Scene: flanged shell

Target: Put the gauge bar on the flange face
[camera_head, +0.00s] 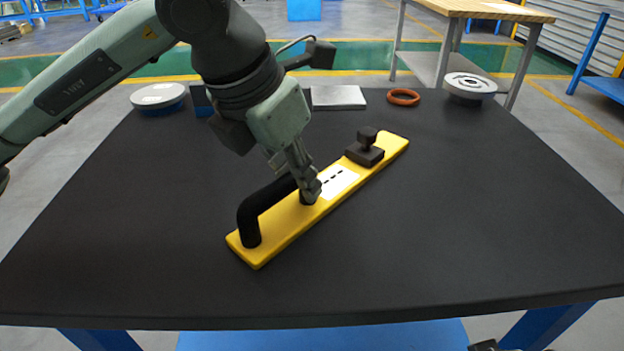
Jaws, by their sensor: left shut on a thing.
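The gauge bar (285,231) is a long yellow bar with a black arched handle, a white label and a dark knobbed block at its far end. It lies diagonally over the middle of the black table, its near end to the left; whether it touches the top I cannot tell. My left gripper (308,190) comes down from above and is shut on the bar's handle, near the label. The gripper hides part of the handle. I cannot clearly make out a flange face.
Along the table's (480,220) back edge are a round white-topped piece (158,96), a grey flat block (338,97), an orange ring (403,97) and a round grey disc piece (470,85). The table's right side and front are clear. A wooden-topped bench (485,9) stands behind.

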